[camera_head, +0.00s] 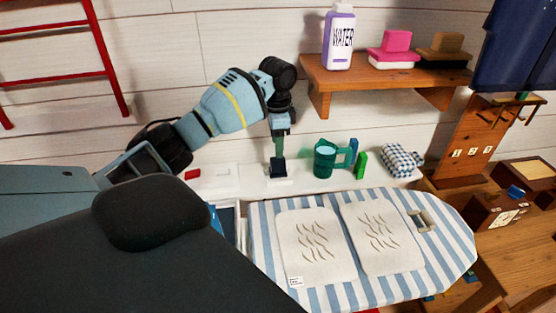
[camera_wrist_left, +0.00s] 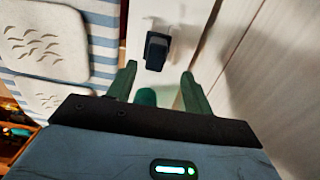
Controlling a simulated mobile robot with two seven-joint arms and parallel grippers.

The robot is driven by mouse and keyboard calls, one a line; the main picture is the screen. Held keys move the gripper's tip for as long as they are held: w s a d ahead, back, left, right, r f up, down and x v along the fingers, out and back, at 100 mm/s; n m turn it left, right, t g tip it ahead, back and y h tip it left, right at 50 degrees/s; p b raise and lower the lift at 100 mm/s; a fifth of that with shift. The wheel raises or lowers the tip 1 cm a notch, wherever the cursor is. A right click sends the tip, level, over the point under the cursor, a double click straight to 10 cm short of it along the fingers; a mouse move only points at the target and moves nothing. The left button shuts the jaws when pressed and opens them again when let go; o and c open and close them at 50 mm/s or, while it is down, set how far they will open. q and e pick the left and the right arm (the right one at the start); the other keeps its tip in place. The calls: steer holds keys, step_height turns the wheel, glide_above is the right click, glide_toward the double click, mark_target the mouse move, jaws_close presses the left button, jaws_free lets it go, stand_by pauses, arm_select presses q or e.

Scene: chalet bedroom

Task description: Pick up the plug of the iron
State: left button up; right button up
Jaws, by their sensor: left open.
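A small dark block (camera_head: 277,168), which looks like the plug, stands on a white shelf (camera_head: 232,187) against the wall. My left gripper (camera_head: 279,156) points down right at it in the head view; I cannot tell whether they touch. In the left wrist view the dark block (camera_wrist_left: 157,50) lies just beyond the open green fingertips (camera_wrist_left: 158,72), roughly in line with the gap between them. Nothing is held in the jaws. My right gripper is not in view.
A teal jug (camera_head: 325,159), a green block (camera_head: 361,165) and a checked cloth roll (camera_head: 401,160) stand right of the gripper. A red block (camera_head: 192,174) is left. The striped ironing board (camera_head: 455,240) lies in front. A wooden shelf (camera_head: 345,80) hangs above.

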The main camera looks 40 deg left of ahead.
mark_target(278, 160)
arm_select(q)
steer(key=shift+a+f, duration=0.1)
steer(key=shift+f, duration=0.75)
steer(key=shift+s+d+f, duration=0.1)
steer(key=shift+d+f, duration=0.05)
steer(key=shift+f, duration=1.15)
steer(key=shift+s+d+f, duration=0.1)
steer(key=shift+d+f, duration=0.05)
steer(key=shift+f, duration=1.1)
steer(key=shift+c, duration=0.3)
steer(key=c, duration=1)
steer(key=shift+r, duration=0.15)
